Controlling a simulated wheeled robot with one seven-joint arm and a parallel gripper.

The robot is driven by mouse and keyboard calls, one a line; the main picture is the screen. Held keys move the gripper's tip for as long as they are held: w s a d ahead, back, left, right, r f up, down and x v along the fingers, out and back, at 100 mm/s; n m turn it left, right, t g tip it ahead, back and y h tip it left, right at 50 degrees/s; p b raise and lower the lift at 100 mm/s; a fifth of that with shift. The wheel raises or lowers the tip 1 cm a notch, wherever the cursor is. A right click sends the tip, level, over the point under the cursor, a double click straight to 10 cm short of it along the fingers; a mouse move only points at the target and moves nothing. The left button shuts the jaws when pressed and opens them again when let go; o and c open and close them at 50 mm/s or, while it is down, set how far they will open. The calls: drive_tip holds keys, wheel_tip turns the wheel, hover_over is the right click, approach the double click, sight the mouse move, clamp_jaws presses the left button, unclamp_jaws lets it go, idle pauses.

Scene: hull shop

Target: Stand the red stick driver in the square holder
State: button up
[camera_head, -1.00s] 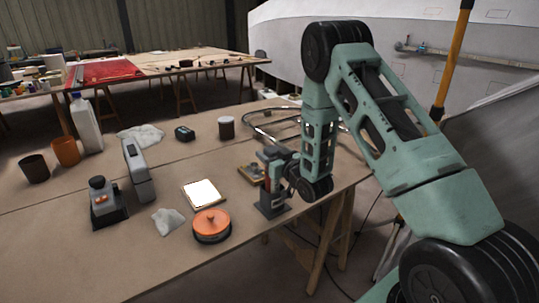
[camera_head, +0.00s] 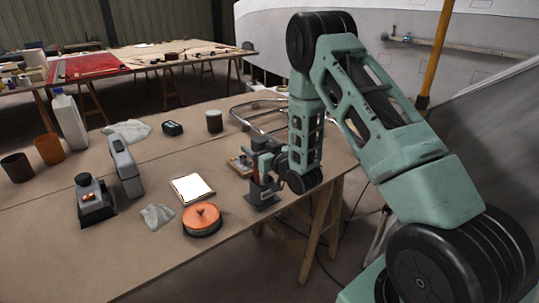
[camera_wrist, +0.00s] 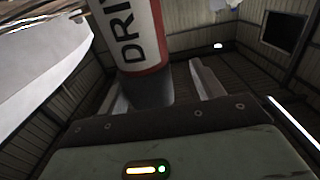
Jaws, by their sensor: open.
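The red stick driver (camera_wrist: 140,35) fills the top middle of the wrist view. It has a red and white body with the letters "DRI" and a dark lower end. My gripper (camera_wrist: 158,72) is open, with one pale finger on each side of the driver. I cannot tell whether either finger touches it. In the head view my gripper (camera_head: 267,158) is just above the dark grey square holder (camera_head: 262,192) near the table's front right edge. The driver seems upright over or in the holder. Its lower end and the holder's mouth are hard to make out there.
A wooden tray (camera_head: 241,165) lies just behind the holder. An orange-lidded round tin (camera_head: 202,219), a white pad on a board (camera_head: 192,188) and a crumpled rag (camera_head: 157,216) lie to the left. Curved metal tubing (camera_head: 245,110) lies behind.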

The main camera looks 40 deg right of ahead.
drive_tip(key=s+b, duration=0.3)
drive_tip(key=s, duration=0.9)
drive_tip(key=s+a+n+g+y, duration=0.25)
drive_tip(key=a+g, duration=0.55)
drive_tip(key=a, duration=1.1)
drive_tip(key=s+a+r+n+g, duration=0.1)
drive_tip(key=s+a+g, duration=0.2)
drive_tip(key=s, duration=0.5)
drive_tip(key=s+a+r+n+g+h, duration=0.1)
drive_tip(key=s+a+r+n+g, duration=0.1)
drive_tip(key=s, duration=0.7)
drive_tip(key=s+a+r+n+g+h, duration=0.1)
drive_tip(key=s+a+g, duration=0.3)
drive_tip(key=s, duration=0.4)
drive_tip(key=shift+s+r+n+g, duration=0.2)
drive_tip(key=shift+r+n+g, duration=0.15)
drive_tip(key=shift+r+g, duration=0.2)
drive_tip(key=shift+h, duration=0.25)
